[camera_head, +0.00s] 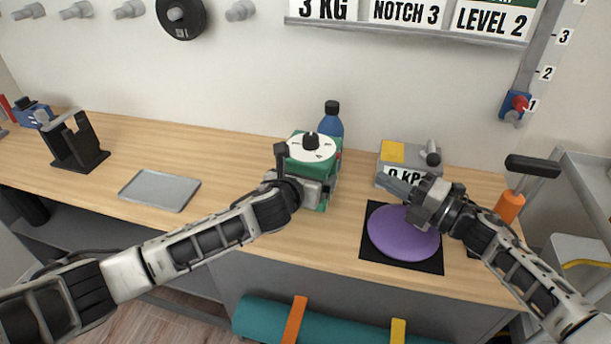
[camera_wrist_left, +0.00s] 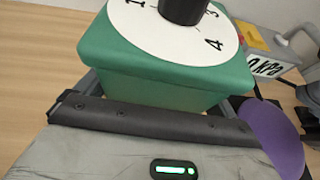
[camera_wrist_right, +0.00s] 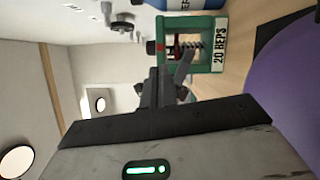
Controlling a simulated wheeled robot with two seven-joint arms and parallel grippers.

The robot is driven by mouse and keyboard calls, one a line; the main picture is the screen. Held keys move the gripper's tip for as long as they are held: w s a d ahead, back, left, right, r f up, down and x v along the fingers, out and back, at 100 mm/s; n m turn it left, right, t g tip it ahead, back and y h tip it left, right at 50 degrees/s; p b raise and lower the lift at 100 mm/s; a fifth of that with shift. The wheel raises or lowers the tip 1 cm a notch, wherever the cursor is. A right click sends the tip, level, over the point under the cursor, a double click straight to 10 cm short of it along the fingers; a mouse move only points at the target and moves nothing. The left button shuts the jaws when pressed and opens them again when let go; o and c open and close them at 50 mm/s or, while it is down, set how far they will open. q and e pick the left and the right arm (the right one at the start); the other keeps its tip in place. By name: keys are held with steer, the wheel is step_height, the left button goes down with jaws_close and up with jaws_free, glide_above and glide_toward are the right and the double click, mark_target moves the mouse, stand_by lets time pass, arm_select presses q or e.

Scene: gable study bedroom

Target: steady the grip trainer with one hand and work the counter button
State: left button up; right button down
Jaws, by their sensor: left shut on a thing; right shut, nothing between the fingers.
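The grip trainer (camera_head: 325,165) is a green box with a white numbered dial and black knob on top. It stands upright on the bench, and its top fills the left wrist view (camera_wrist_left: 160,80). My left gripper (camera_head: 304,178) is shut on its body. A small red part (camera_head: 338,155) shows on its right side, perhaps the counter button. In the right wrist view the trainer (camera_wrist_right: 222,55) shows an open green frame, a spring and a "20 REPS" label. My right gripper (camera_head: 388,183) is shut and empty, apart from the trainer, above the purple disc's upper edge.
The purple disc (camera_head: 400,240) lies on a black mat (camera_head: 375,262). A grey box with a yellow patch (camera_head: 392,152) stands behind my right gripper. A blue bottle (camera_head: 332,122) is behind the trainer. A grey tray (camera_head: 160,191) and black stand (camera_head: 75,145) are at left.

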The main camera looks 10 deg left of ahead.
mark_target(339, 156)
stand_by(0.3)
steer(key=shift+w+d+r+m, duration=0.1)
steer(key=shift+w+r+m, duration=0.15)
steer(key=shift+r+m, duration=0.05)
steer(key=w+m+t+h, duration=0.1)
steer(key=m+h, duration=0.1)
steer(key=m, duration=0.4)
steer(key=w+d+r+m+t+h, duration=0.1)
steer(key=m+h, duration=0.2)
steer(key=m, duration=0.3)
steer(key=w+d+m+t+h, duration=0.1)
steer(key=m+h, duration=0.1)
steer(key=m, duration=0.4)
steer(key=shift+d+r, duration=0.15)
steer(key=shift+d, duration=0.05)
steer(key=shift+s+a+f+m, duration=0.25)
steer(key=shift+s+m, duration=0.05)
steer(key=shift+s, duration=0.1)
steer(key=w+a, duration=0.1)
steer(key=a, duration=0.7)
steer(key=shift+a, duration=0.4)
